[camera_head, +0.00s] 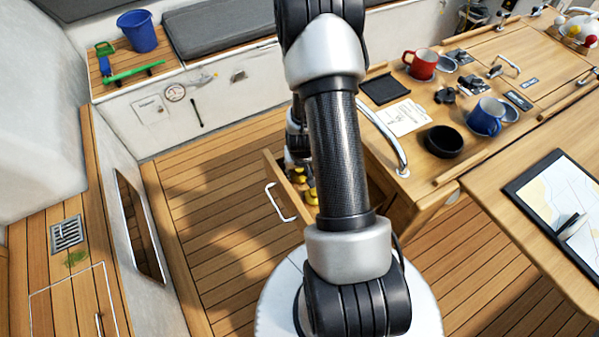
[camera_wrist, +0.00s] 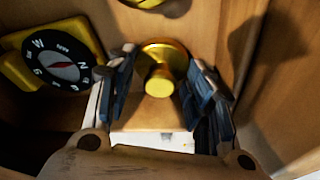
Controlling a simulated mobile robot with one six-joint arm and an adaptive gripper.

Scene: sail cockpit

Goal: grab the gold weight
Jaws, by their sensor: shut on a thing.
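The gold weight (camera_wrist: 164,52), a shiny round knob with a wide flange, sits between the two blue-grey fingers of my gripper (camera_wrist: 163,80) in the wrist view. The gripper is shut on it, inside a wooden drawer. In the head view the open drawer (camera_head: 277,178) shows left of my arm, with small yellow things in it. My arm hides much of the drawer and the gripper there.
A yellow compass (camera_wrist: 58,60) with a black dial lies close to the left finger. Another gold piece (camera_wrist: 143,3) is at the top edge. A drawer wall is close on the right. The counter (camera_head: 480,165) holds a red mug (camera_head: 420,65) and a blue mug (camera_head: 486,117).

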